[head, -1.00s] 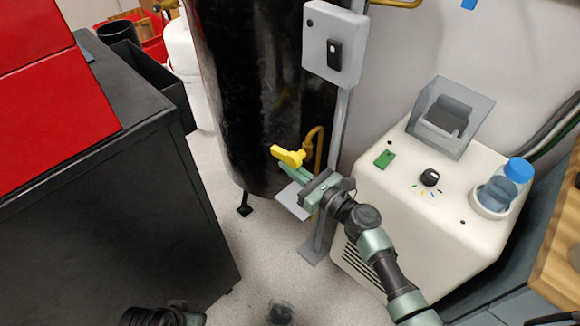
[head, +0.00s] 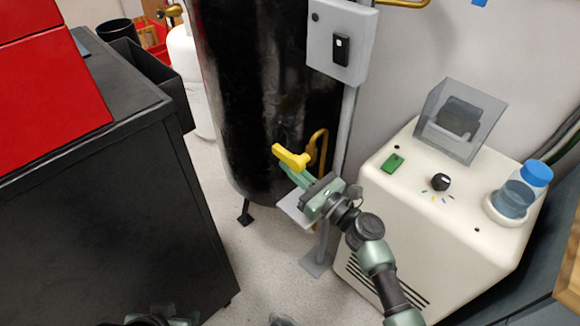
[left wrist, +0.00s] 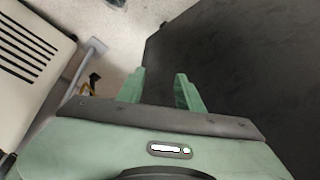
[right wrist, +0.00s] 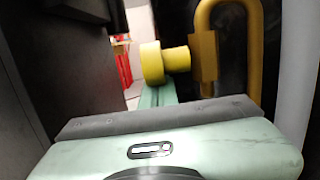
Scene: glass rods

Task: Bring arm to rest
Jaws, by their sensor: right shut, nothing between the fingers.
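My right gripper (head: 288,172) is shut and empty, with its fingers just below the yellow valve handle (head: 289,156). In the right wrist view the closed green fingers (right wrist: 157,96) show close to the yellow handle (right wrist: 163,62); I cannot tell whether they touch it. The right arm reaches in from the lower right in the head view. My left gripper (left wrist: 160,90) is open, with its two green fingers apart and nothing between them. In the head view only a little of the left arm shows at the bottom left edge.
A black tank (head: 262,100) stands behind the valve, with a brass pipe (head: 318,150) and a grey switch box (head: 341,42) beside it. A cream machine (head: 440,215) stands right, a dark cabinet (head: 110,230) left.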

